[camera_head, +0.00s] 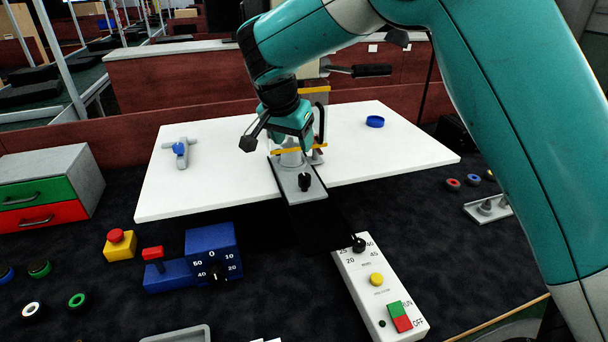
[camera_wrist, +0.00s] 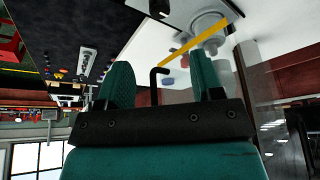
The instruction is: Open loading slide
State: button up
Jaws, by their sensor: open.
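A device with yellow bars (camera_head: 313,90) stands at the middle of the white tabletop (camera_head: 205,190). A grey plate with a black knob (camera_head: 304,182) extends from its foot to the tabletop's front edge. I cannot tell for certain which part is the loading slide. My gripper (camera_head: 296,140) is open, pointing down at the device and hiding part of it. In the wrist view, a black hooked handle (camera_wrist: 154,78) shows between my gripper's two teal fingers (camera_wrist: 160,82), and a yellow bar (camera_wrist: 200,38) lies beyond. I cannot tell whether the fingers touch anything.
In front are a blue dial box (camera_head: 212,252), a white control panel (camera_head: 380,290) and a yellow button box (camera_head: 120,246). A drawer unit (camera_head: 50,185) stands left.

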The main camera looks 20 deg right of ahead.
aim_at(304, 176)
jog(key=p+x, duration=0.3)
jog(key=x, duration=1.1)
jog(key=shift+f, duration=0.2)
